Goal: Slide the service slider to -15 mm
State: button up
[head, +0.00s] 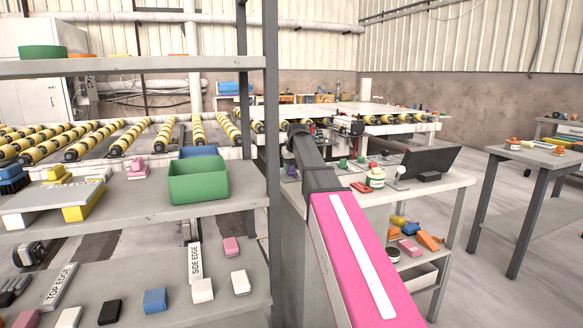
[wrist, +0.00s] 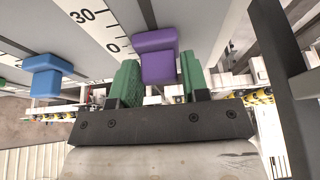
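A purple slider knob (wrist: 156,58) stands out from a pale grey panel (wrist: 93,30) in the wrist view. The panel carries a dark slot and a printed scale with the marks 30 and 0; the knob is beside the 0 end. My gripper (wrist: 160,80) has its two green fingers on either side of the purple knob. Whether they press on it or leave a small gap cannot be told. A blue knob (wrist: 48,75) is further left on the panel. No label naming the service slider is readable. In the head view my arm hides the gripper.
A dark post (wrist: 283,60) rises at the right of the wrist view. In the head view, a grey shelf rack (head: 120,218) with a green bin (head: 198,181) stands left of my arm. A workbench (head: 440,182) with a black screen (head: 431,161) stands at the right.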

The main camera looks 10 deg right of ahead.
aim_at(293, 176)
grip_shut()
jog(key=shift+w+a, duration=0.2)
jog(key=shift+w, duration=1)
jog(key=o, duration=0.9)
grip_release()
jog(key=shift+s, duration=0.1)
jog(key=v, duration=1)
jog(key=shift+r, duration=0.4)
jog(key=shift+s, duration=0.1)
